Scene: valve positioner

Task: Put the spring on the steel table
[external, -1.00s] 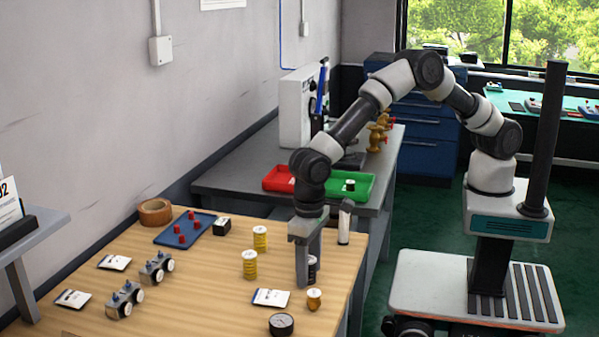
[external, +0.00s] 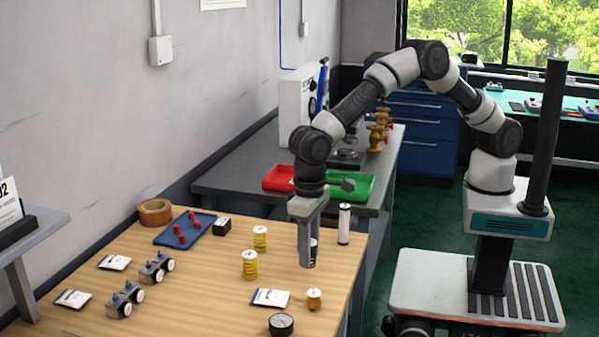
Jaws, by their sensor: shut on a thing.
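My gripper (external: 306,250) points down over the right side of the wooden table and is shut on a small dark cylindrical part (external: 314,252) with a pale top. The fingers cover much of this part, and I cannot tell for sure whether it is a spring. Two yellow coil springs with white tops stand upright to the left of my gripper: the nearer spring (external: 250,265) and the farther spring (external: 260,238). The grey steel table (external: 232,183) stands behind the wooden table.
A red tray (external: 279,178) and a green tray (external: 362,190) sit on the steel table, with brass valves (external: 378,135) farther back. A white cylinder (external: 344,224) stands right of my gripper. A brass part (external: 314,299), a gauge (external: 281,324) and a label card (external: 270,298) lie in front.

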